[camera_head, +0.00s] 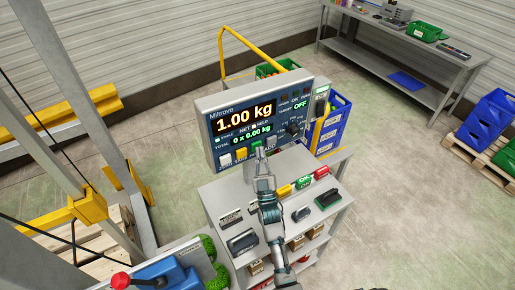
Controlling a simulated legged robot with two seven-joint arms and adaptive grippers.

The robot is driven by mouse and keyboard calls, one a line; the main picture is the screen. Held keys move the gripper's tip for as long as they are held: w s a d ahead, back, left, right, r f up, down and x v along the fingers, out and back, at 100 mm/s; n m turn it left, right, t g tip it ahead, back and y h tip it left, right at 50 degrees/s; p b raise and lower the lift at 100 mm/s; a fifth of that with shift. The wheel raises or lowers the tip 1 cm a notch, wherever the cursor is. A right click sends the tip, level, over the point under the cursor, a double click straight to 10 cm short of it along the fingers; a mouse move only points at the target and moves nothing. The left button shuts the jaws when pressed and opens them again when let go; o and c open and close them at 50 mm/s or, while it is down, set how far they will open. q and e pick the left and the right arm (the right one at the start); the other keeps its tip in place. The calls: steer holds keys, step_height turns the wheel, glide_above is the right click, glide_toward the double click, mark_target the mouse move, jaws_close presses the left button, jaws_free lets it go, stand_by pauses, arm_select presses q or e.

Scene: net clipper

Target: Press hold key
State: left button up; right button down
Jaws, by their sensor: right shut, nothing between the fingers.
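The scale's display unit (244,118) stands upright on a grey cart and reads 1.00 kg, with 0 x 0.00 kg on the lower line. A row of keys runs along its lower front: a white key (226,160), a yellow key (241,154), a green key partly behind my gripper, and a grey key (271,142). The key labels are too small to read surely, so I cannot tell which is hold. My right gripper (260,152) is shut and empty, its tip at or just in front of the green key. Contact cannot be told. My left gripper is out of view.
The grey cart top (215,198) carries a black-and-grey block (242,241), a green-and-black brush-like item (328,198) and red, green and yellow cylinders (304,183). Blue crates (332,126) stand behind at right. A workbench (400,69) is at the back right.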

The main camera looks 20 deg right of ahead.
stand_by(0.3)
steer(key=shift+s+d+p, duration=0.1)
steer(key=shift+s+p, duration=0.3)
steer(key=shift+s, duration=0.45)
steer(key=s, duration=0.1)
steer(key=s+p, duration=0.1)
steer(key=s, duration=0.1)
steer(key=s+p, duration=0.1)
steer(key=s, duration=0.1)
steer(key=shift+d, duration=0.35)
steer(key=shift+w, duration=0.1)
stand_by(0.3)
